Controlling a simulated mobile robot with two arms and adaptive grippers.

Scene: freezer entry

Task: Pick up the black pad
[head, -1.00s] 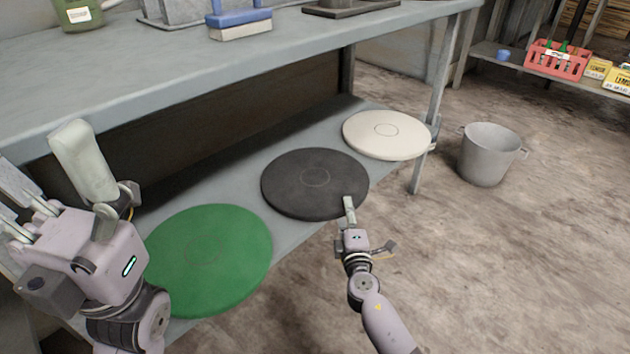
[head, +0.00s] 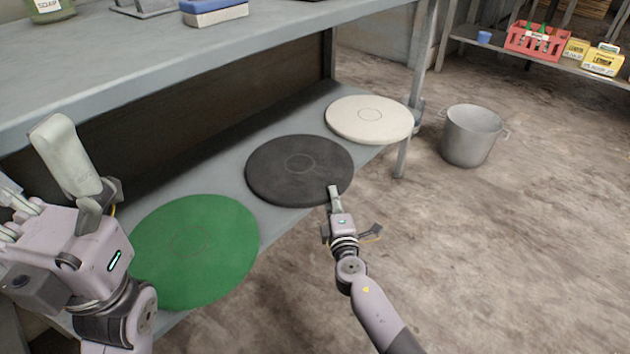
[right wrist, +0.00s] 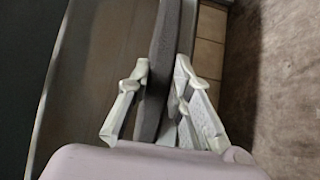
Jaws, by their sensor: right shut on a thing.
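The black pad (head: 290,180) is a round dark disc on the lower shelf, between a green pad (head: 190,255) and a white pad (head: 368,122). My right gripper (head: 334,190) is at its front right edge, shut on it. In the right wrist view the black pad (right wrist: 160,75) shows edge-on between the two fingers of the right gripper (right wrist: 158,95). I see no clear gap between the pad and the shelf. My left gripper (head: 38,165) is at the left, its fingers apart and empty, partly cut off by the picture's edge.
The lower shelf (head: 283,220) lies under a grey tabletop (head: 200,65) that bears a blue-topped brush (head: 215,10). A table leg (head: 420,65) stands behind the white pad. A metal pot (head: 470,138) is on the floor at right. The floor in front is clear.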

